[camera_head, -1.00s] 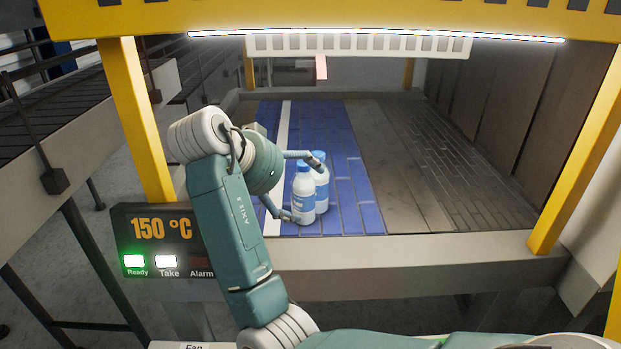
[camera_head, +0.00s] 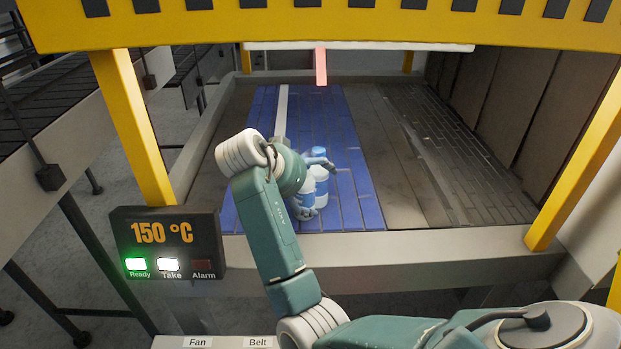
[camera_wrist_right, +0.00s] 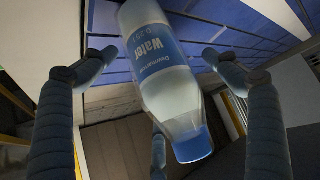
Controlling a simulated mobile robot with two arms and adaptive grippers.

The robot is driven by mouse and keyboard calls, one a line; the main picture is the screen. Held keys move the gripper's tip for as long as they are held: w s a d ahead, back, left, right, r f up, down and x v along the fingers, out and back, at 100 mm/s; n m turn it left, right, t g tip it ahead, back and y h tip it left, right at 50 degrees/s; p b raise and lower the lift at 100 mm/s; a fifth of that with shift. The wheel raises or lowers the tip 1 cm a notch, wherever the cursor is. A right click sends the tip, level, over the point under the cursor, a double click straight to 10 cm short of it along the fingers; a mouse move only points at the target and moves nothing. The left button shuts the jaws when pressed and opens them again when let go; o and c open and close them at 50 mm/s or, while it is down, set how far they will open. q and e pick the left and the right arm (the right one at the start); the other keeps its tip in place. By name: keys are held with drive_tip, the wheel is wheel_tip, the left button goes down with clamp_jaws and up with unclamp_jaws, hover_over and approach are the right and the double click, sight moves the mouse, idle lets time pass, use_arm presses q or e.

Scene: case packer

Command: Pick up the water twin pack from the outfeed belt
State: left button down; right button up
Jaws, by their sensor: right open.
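In the right wrist view, one bottle (camera_wrist_right: 165,75) with a "Water" label lies between the spread fingers of the gripper (camera_wrist_right: 160,75), cap toward the bottom of the picture. Whether any finger touches the pack is unclear. My left gripper is out of view.
A yellow frame (camera_head: 130,125) surrounds the opening, with its beam overhead. A display panel (camera_head: 165,245) reads 150 °C, with Ready and Take lit. A pale front rail (camera_head: 400,245) borders the belt. The grey surface right of the blue belt is clear.

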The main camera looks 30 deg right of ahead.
drive_tip(key=shift+x, duration=1.15)
drive_tip(key=shift+s, duration=0.1)
drive_tip(key=c, duration=1.7)
drive_tip(key=shift+r, duration=0.2)
drive_tip(key=shift+c, duration=0.8)
